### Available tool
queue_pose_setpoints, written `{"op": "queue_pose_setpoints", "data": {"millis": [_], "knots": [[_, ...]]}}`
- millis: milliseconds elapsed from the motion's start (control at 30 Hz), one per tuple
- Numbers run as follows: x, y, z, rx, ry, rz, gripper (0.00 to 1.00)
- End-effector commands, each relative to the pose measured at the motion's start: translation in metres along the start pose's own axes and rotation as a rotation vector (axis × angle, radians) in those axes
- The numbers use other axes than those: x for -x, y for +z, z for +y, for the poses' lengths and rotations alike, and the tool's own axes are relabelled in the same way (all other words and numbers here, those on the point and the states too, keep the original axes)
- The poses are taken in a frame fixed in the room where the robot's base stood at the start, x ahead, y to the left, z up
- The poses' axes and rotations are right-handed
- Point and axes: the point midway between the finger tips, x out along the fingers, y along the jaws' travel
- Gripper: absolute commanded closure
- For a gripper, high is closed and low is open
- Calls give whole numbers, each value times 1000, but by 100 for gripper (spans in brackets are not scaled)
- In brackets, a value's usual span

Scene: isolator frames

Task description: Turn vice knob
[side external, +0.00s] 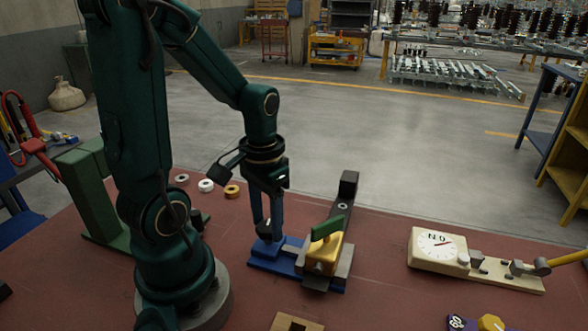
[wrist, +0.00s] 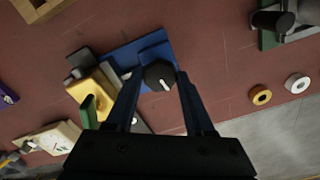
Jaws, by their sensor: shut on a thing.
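The vice knob (wrist: 159,74) is dark with a white line on its face, in the upper middle of the wrist view. My gripper (wrist: 158,88) is shut on the knob, one blue finger on each side. In the side view my gripper (side external: 266,230) points down at the left end of the vice, and the knob is mostly hidden between the fingers. The vice has a blue base (side external: 268,264) that rests on the red table. A yellow block (side external: 322,258) sits in the vice's grey jaws, with a green piece (side external: 327,228) on top.
A dial gauge (side external: 437,245) on a cream base stands to the right. Several small rings lie behind my arm, including a white ring (side external: 206,185) and a brass ring (side external: 232,191). A wooden block with a hole (side external: 296,323) lies at the front edge.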

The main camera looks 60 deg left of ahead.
Motion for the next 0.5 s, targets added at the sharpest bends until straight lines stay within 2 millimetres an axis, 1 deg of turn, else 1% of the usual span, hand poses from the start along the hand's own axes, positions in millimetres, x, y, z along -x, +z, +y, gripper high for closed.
{"op": "queue_pose_setpoints", "data": {"millis": [267,300,333,367,500], "knots": [[0,0,0,1,0,-1,100],[0,0,0,1,0,-1,35],[0,0,0,1,0,-1,24],[0,0,0,1,0,-1,16],[0,0,0,1,0,0,16]]}}
